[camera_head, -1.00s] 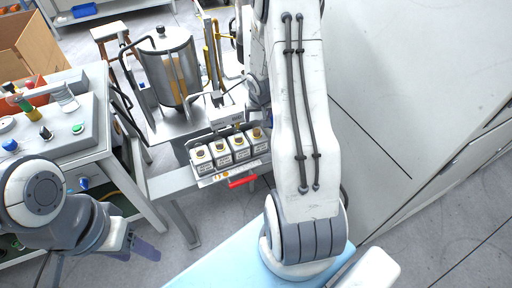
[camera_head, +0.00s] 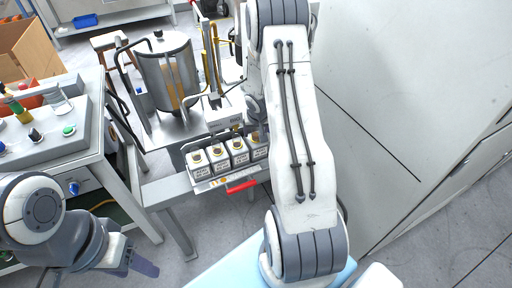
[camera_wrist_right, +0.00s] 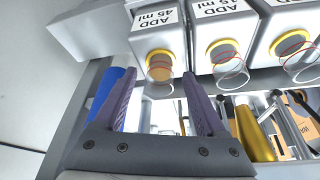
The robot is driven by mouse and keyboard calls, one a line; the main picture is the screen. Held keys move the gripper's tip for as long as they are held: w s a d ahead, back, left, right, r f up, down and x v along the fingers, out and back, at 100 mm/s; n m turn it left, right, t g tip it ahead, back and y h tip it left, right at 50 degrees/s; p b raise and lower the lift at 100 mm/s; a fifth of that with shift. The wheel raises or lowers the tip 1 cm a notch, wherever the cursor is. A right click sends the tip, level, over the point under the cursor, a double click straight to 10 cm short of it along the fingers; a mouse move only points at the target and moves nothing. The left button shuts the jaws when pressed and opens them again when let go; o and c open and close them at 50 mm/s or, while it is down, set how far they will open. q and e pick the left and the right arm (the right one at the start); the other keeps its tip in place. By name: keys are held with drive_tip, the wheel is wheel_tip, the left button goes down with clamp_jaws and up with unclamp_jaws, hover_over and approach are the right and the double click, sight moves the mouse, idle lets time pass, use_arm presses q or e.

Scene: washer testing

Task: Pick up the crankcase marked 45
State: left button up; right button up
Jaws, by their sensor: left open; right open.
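Several white box-shaped crankcases with dark-gold necks stand in a row in a metal tray (camera_head: 215,183); three are a left one (camera_head: 199,166), a second one (camera_head: 220,160) and a third one (camera_head: 239,154). In the right wrist view, labels reading "ADD 45 ml" show on the left crankcase (camera_wrist_right: 152,38) and the middle one (camera_wrist_right: 218,22); a third label is cut off. My right gripper (camera_wrist_right: 157,84) is open, its purple fingers on either side of the left crankcase's neck and nothing clamped. My left gripper (camera_head: 144,268) is open and empty, away at the lower left.
A steel tank (camera_head: 168,68) stands behind the tray. A red handle (camera_head: 241,187) sticks out at the tray's front. A control box (camera_head: 50,130) is on the left bench. My right arm hides the area right of the row.

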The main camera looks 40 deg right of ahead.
clamp_jaws()
idle(1.2)
drive_tip(key=shift+w+r, duration=0.1)
